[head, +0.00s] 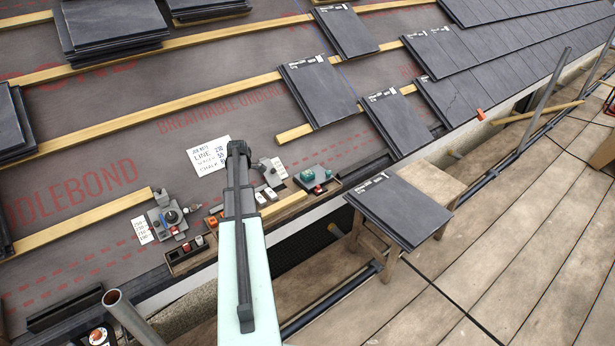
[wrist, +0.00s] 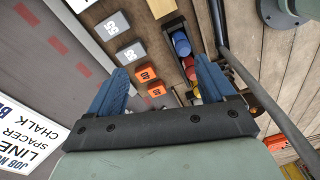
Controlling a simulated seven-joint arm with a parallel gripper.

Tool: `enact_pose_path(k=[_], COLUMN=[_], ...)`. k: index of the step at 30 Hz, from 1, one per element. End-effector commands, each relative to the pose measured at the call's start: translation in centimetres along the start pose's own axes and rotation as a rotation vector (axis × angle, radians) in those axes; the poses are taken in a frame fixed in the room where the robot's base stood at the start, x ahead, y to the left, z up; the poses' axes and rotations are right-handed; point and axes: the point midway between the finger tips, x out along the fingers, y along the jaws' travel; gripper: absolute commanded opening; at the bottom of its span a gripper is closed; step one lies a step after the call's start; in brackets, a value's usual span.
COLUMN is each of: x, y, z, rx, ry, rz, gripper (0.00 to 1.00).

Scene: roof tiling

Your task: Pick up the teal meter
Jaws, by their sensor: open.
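The teal meter (head: 313,174) is a small blocky thing in the head view, with a red part at its lower side. In the head view my arm hides the gripper.
Grey numbered blocks (wrist: 113,26) lie near a narrow tray of coloured cylinders (wrist: 181,42). A job note card (head: 208,155) lies on the underlay. A grey device with a blue part (head: 167,215) is at left. A slate lies on a wooden stand (head: 437,183) at right.

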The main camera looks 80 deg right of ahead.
Motion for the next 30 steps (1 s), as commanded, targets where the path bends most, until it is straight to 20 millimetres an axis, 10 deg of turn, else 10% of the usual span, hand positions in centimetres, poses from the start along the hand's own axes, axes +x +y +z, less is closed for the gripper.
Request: enact_pose_path(k=[6,15,30], x=[-3.3,-7.3,-5.4], y=[7.3,11.0,11.3], z=[13.4,28.2,32.0], rx=[-0.104,-0.227,-0.261], ry=[-0.033,-0.075,-0.086], rz=[0.025,0.035,0.033], gripper=[0.83,0.83,0.83])
